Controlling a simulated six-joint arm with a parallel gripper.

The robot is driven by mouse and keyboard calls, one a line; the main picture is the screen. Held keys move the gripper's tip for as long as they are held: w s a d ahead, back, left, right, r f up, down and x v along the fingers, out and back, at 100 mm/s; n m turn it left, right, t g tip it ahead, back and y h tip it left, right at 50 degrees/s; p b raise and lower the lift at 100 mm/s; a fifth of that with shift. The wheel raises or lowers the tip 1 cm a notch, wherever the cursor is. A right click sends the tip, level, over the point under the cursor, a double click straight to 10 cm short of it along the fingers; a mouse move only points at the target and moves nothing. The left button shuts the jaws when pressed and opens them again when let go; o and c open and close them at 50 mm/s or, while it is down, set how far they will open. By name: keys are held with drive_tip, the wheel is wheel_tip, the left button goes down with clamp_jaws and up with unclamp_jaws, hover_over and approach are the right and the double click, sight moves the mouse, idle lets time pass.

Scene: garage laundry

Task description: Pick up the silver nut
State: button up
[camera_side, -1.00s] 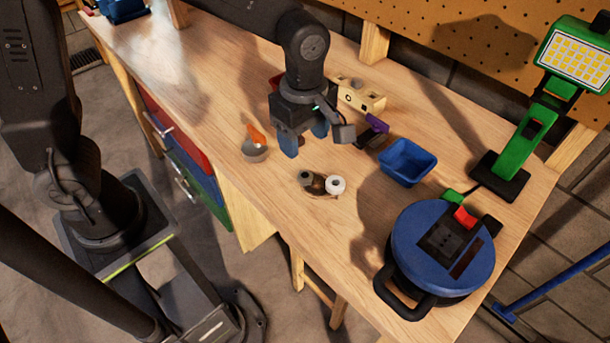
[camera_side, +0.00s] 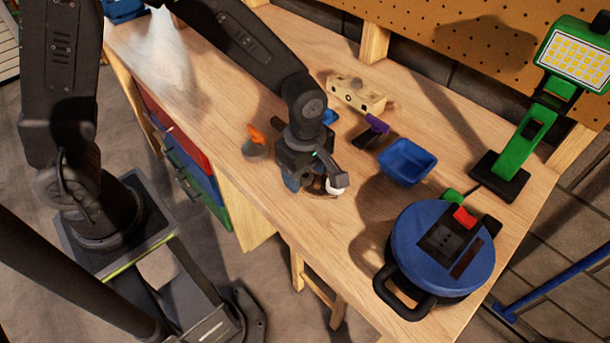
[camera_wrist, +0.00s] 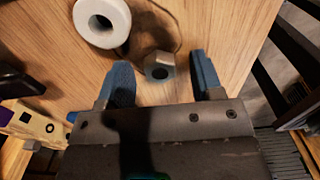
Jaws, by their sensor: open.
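The silver nut (camera_wrist: 160,66) lies on the wooden bench, a grey hex piece with a dark hole. In the wrist view it shows between the two blue fingertips of my gripper (camera_wrist: 163,70), apart from both. My gripper (camera_side: 306,184) is open and low over the bench in the side view, where it hides the nut. A white ring-shaped piece (camera_wrist: 102,18) lies beside the nut, outside the left finger; it shows in the side view (camera_side: 337,189) just right of my gripper.
A blue tray (camera_side: 407,162), a purple-and-black clamp (camera_side: 372,131) and a pale wooden block (camera_side: 356,95) stand behind. An orange-and-grey item (camera_side: 255,145) is to the left. A blue cable reel (camera_side: 440,250) and green work lamp (camera_side: 520,145) stand to the right.

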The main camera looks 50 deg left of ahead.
drive_tip(key=c, duration=1)
